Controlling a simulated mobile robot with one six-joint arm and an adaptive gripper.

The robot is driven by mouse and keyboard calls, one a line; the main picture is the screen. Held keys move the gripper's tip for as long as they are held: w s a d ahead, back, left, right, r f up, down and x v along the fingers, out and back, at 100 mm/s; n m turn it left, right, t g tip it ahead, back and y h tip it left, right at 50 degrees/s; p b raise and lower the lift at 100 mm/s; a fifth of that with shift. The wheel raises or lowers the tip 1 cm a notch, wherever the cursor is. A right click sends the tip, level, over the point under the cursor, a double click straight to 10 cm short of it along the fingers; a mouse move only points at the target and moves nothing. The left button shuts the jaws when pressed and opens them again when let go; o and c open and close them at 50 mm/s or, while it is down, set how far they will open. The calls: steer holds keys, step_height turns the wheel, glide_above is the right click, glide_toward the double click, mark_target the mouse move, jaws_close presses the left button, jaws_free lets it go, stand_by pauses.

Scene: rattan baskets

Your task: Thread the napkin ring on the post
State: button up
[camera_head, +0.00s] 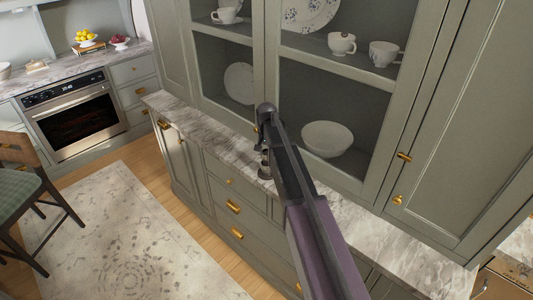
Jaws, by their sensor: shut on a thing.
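My arm reaches up from the bottom of the head view and bends down at its far end. My gripper (265,172) is small and dark there, over the front part of the marble counter (232,148). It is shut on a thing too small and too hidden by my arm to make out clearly. I cannot pick out the napkin ring or the post. I cannot tell how far the gripper is above the counter.
A grey-green cabinet with crockery on open-looking shelves stands behind the counter; a white bowl (327,139) is on its lower shelf. Drawers with brass handles are below. At left are an oven (75,115), a chair (38,195) and a pale rug (125,245).

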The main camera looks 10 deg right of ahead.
stand_by(0.3)
steer(key=o, duration=1)
steer(key=shift+r+p, duration=4)
steer(key=s+f+n+b, duration=0.2)
steer(key=s+f+b, duration=0.1)
steer(key=s, duration=0.6)
steer(key=s+f+n+b, duration=0.1)
steer(key=s+f+b, duration=0.1)
steer(key=s, duration=0.8)
steer(key=s+f+n+b, duration=0.2)
steer(key=s+f+b, duration=0.1)
steer(key=s, duration=0.7)
steer(key=shift+a+f+n+b, duration=0.15)
steer(key=shift+f+n+b, duration=0.15)
